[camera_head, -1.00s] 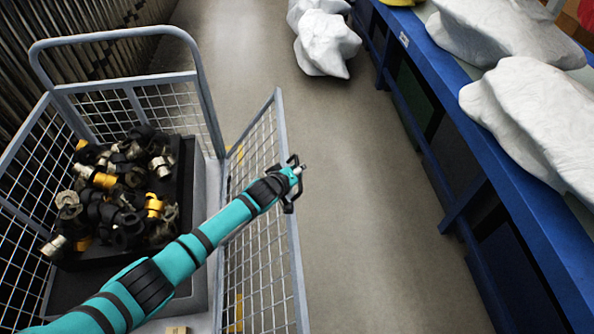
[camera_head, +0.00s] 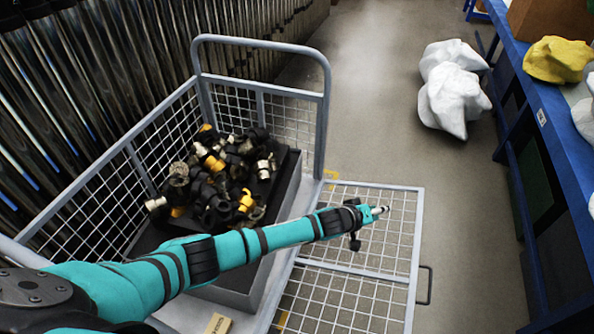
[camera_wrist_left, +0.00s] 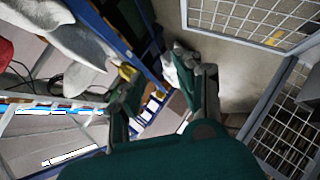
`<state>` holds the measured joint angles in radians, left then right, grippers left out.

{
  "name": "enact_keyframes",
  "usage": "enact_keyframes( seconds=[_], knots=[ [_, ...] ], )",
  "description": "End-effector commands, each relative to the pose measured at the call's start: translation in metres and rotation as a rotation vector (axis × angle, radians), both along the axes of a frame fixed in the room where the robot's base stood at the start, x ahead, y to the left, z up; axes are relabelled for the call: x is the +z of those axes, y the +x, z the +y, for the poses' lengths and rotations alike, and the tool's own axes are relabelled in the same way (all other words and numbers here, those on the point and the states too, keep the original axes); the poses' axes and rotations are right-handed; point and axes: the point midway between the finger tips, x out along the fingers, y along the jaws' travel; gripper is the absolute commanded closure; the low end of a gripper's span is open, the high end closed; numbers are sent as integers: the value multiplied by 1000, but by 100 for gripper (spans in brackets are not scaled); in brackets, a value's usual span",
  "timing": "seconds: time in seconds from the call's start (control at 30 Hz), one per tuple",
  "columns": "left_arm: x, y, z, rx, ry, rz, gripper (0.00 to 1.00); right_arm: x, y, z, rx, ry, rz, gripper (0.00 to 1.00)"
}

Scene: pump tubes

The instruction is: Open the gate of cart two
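The cart (camera_head: 322,120) is a grey wire-mesh trolley at the left of the head view. Its gate (camera_head: 415,250), a mesh panel with a small side handle, leans out from the cart's right side and looks nearly flat. My left gripper (camera_head: 372,216) is above the gate, toward its outer edge. Its fingers stand apart with nothing between them, as the left wrist view also shows (camera_wrist_left: 160,95). I cannot tell whether it touches the gate. Mesh panels (camera_wrist_left: 255,15) show at the right of the wrist view. My right gripper is not in view.
A dark tray (camera_head: 287,185) of black, yellow and metal fittings stands in the cart. Dark metal tubes (camera_head: 100,70) line the left. White bags (camera_head: 455,95) lie on the floor ahead. A blue bench (camera_head: 570,140) runs along the right. Floor between gate and bench is clear.

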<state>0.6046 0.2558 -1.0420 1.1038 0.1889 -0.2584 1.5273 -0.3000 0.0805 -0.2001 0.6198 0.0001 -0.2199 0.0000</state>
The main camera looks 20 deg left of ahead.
Motion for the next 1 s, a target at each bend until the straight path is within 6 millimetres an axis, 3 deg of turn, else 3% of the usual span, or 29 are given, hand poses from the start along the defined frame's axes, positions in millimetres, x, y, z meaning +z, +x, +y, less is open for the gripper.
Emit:
enact_keyframes(
  seconds=[0.13, 0.43, 1.0],
  knots=[
    [17, -2, 30, 1, -49, -2, 66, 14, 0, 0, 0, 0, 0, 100],
    [39, -5, 85, 1, -162, -9, 66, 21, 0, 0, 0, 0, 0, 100],
    [60, -11, 196, 2, -373, -22, 66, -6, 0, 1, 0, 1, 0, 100]
  ],
)
